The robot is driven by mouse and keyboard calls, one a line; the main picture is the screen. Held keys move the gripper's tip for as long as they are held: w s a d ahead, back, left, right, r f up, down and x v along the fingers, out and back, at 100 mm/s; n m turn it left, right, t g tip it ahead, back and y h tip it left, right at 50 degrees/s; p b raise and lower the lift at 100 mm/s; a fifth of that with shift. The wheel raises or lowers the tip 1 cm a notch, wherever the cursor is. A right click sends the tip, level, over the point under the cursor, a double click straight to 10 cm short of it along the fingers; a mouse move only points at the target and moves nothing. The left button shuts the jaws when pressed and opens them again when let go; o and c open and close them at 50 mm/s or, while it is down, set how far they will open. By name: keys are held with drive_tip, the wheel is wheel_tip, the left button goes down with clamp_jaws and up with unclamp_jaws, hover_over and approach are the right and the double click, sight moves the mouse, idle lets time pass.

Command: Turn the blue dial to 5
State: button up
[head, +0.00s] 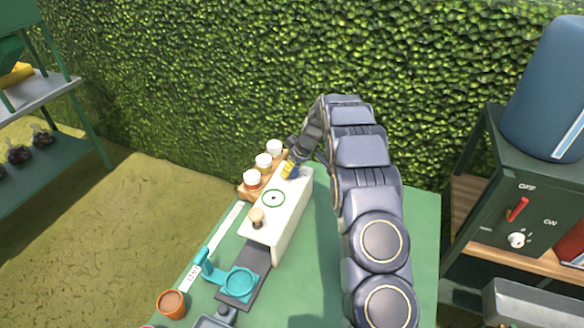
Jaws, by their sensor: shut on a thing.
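A cream box (287,222) stands on the green table, with a green ring marked on its top and a wooden knob (257,217) on its near end. My gripper (289,170) reaches down to the far end of the box, with yellow showing at its fingertips. It is shut on a small dark blue part there, the blue dial (292,175), which is mostly hidden by the fingers. The dial's numbers and pointer are too small and covered to read.
A wooden rack with several white-lidded jars (263,161) stands close left of my gripper. A teal device (238,283) and a terracotta pot (171,304) are nearer. A dark green switch box (520,215) stands at right. A hedge rises behind.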

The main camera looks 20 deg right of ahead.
drive_tip(key=m+h, duration=0.2)
drive_tip(key=m, duration=0.3)
drive_tip(key=shift+a+f, duration=0.1)
drive_tip(key=shift+f, duration=0.05)
drive_tip(key=m+h, duration=0.2)
drive_tip(key=m, duration=0.4)
drive_tip(key=m+g+h, duration=0.1)
drive_tip(key=m, duration=0.3)
drive_tip(key=m+g+h, duration=0.1)
drive_tip(key=m+g, duration=0.1)
drive_tip(key=m, duration=0.3)
drive_tip(key=shift+m, duration=0.3)
drive_tip(key=o, duration=1.2)
drive_tip(key=shift+c, duration=0.2)
